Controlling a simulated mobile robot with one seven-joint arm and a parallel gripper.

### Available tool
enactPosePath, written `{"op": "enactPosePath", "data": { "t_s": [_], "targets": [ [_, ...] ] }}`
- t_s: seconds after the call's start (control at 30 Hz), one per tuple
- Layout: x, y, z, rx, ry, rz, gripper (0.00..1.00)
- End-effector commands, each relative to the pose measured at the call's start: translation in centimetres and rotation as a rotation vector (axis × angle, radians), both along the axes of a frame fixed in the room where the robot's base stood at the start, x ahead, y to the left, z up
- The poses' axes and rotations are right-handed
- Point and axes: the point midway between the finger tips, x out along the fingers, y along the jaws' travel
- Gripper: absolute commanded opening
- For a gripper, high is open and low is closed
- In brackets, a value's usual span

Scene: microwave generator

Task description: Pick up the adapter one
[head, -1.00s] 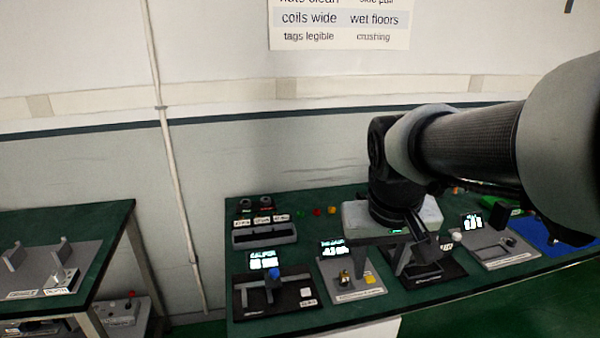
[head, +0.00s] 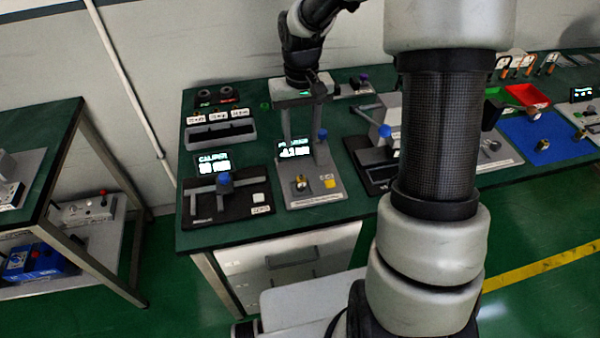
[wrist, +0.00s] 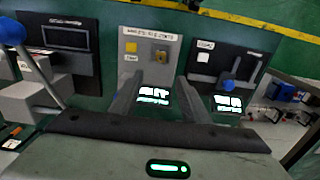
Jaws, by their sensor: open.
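A small brass fitting, which may be adapter one (head: 301,184), stands on the grey plate of a gauge station (head: 325,197) with a lit display. No label on the fitting itself is readable. My gripper (head: 302,128) is over the back of that station, fingers apart and nothing between them. In the wrist view my gripper (wrist: 161,92) shows two dark fingers spread wide, with the display between them. The fitting is apart from the fingers.
A caliper station (head: 232,199) is to the left, and a dark station with a blue-knobbed lever (head: 385,131) to the right. The station's blue-topped post (head: 322,135) rises close to my gripper. More brass pieces (head: 543,145) lie on a blue mat (head: 520,128). A red bin (head: 527,95) is behind.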

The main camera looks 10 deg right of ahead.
Motion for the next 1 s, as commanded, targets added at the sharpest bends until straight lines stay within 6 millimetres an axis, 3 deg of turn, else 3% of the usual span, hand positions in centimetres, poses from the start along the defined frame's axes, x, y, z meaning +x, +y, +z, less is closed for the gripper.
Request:
{"op": "enactPosePath", "data": {
  "t_s": [0.4, 0.53, 0.77, 1.0],
  "targets": [
    [-0.2, 0.1, -8.7, 0.001, 0.005, 0.001, 0.42],
    [-0.1, 0.0, -10.6, 0.000, 0.004, 0.001, 0.42],
    [-0.1, 0.0, -12.1, 0.000, 0.003, 0.000, 0.42],
    [0.0, 0.0, -15.6, 0.000, 0.004, 0.001, 0.42]
  ]
}}
